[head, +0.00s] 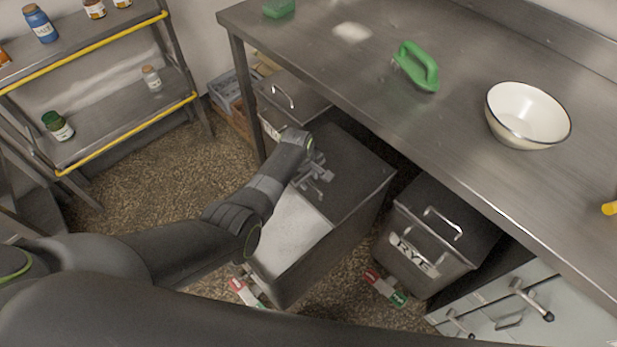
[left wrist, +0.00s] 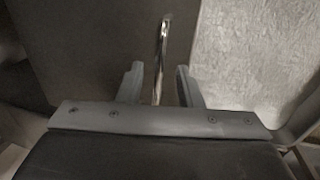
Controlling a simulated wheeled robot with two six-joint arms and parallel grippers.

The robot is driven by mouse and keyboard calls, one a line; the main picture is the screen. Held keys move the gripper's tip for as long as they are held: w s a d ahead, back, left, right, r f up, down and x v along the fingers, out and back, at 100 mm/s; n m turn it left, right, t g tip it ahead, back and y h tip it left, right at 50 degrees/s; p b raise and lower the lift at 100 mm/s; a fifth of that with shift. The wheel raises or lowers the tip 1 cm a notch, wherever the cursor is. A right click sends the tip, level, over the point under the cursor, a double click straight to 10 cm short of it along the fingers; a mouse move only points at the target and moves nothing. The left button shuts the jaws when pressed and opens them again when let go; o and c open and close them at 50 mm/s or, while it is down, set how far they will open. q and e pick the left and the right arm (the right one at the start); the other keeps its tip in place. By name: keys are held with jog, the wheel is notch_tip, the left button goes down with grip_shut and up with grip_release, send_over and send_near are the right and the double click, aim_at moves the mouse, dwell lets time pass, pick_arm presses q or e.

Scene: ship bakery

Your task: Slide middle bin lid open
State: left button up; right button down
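The middle bin (head: 331,252) is a dark metal bin that stands pulled out from under the steel table. Its dark lid (head: 352,168) covers the rear part, and the front part is uncovered, showing pale flour (head: 290,232). My left gripper (head: 318,176) is at the lid's handle. In the left wrist view, the metal handle (left wrist: 161,55) stands between the two fingers of my left gripper (left wrist: 160,82), with gaps on both sides. The lid (left wrist: 95,45) fills the left and the flour (left wrist: 250,50) the right of that view. My right gripper is not in view.
The RYE bin (head: 425,262) stands to the right, with its lid shut. Another bin (head: 290,95) is behind on the left. The steel table (head: 455,125) overhangs the bins and carries a white bowl (head: 528,112) and a green-handled tool (head: 417,68). A shelf rack (head: 110,118) stands left.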

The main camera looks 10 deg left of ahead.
pick_arm(q)
jog(key=shift+r+p, duration=0.3)
jog(key=shift+r, duration=0.25)
notch_tip(320, 180, up, 16)
jog(key=s+a+p, duration=0.2)
jog(key=p, duration=0.1)
jog(key=shift+s, duration=0.35)
jog(key=shift+a, duration=0.1)
